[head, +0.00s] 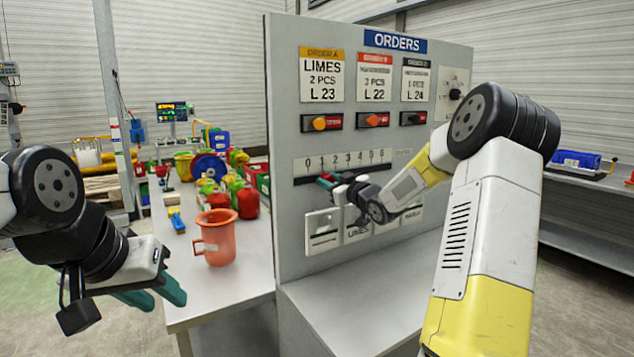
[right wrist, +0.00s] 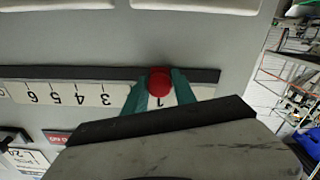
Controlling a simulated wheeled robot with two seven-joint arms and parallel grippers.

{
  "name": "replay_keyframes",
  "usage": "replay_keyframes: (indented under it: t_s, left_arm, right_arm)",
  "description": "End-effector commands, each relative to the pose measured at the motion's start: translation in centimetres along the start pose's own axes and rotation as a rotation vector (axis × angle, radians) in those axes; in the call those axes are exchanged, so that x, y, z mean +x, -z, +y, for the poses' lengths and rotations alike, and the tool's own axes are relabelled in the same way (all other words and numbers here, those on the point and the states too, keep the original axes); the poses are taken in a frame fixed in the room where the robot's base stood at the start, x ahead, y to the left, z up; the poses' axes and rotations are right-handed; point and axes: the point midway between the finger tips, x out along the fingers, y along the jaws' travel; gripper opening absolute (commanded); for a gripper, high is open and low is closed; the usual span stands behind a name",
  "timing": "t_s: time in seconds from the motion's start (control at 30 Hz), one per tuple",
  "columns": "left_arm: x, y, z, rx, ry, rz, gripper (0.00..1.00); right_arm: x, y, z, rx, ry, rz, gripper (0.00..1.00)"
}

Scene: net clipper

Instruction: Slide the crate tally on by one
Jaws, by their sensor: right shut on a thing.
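The crate tally is a white scale (head: 345,160) numbered 0 to 6 on the grey orders board, with a dark slot along it. It shows upside down in the right wrist view (right wrist: 60,93). Its round red knob (right wrist: 159,82) is in the slot, level with the 1. My right gripper (right wrist: 158,88) is shut on the knob, one teal finger on each side; the fingers hide part of the scale around 2. In the head view the right gripper (head: 326,181) is at the scale's left end. My left gripper (head: 166,304) is open and empty, left of the table.
The board (head: 280,120) carries order cards, switches (head: 320,122) above the scale and white labelled panels (head: 322,231) below it. A coral mug (head: 217,240) and several red and green items stand on the table left of the board. The ledge (head: 350,300) below is clear.

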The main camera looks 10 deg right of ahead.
Motion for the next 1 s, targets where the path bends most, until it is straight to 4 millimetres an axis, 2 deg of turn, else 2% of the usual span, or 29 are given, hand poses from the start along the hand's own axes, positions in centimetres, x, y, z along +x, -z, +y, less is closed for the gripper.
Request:
replay_keyframes:
  t_s: [0.17,0.3,0.43,0.73,0.77,0.8,0.87,1.0]
  left_arm:
    - [0.0,0.0,0.0,0.000,0.000,0.000,0.36]
    - [0.0,0.0,0.0,0.000,0.000,0.000,0.36]
    - [0.0,0.0,0.0,0.000,0.000,0.000,0.36]
    - [0.0,0.0,0.0,0.000,0.000,0.000,0.36]
    - [0.0,0.0,0.0,0.000,0.000,0.000,0.36]
    - [0.0,0.0,0.0,0.000,0.000,0.000,0.36]
    - [0.0,0.0,0.0,0.000,0.000,0.000,0.36]
    - [0.0,0.0,0.0,0.000,0.000,0.000,0.36]
  right_arm:
    - [0.0,-0.2,0.6,-0.005,-0.001,0.000,0.00]
    - [0.0,-0.8,3.1,-0.004,-0.004,0.001,0.00]
    - [0.0,-1.2,4.6,-0.005,-0.002,0.000,0.00]
    - [0.0,-1.4,4.9,-0.003,0.000,-0.002,0.00]
    - [0.0,-1.4,4.9,-0.004,0.000,-0.002,0.34]
    - [0.0,-1.4,4.9,-0.004,0.000,-0.002,0.42]
    - [0.0,-1.4,4.9,-0.003,0.000,-0.002,0.52]
    - [0.0,-1.3,4.8,-0.002,0.000,-0.001,0.52]
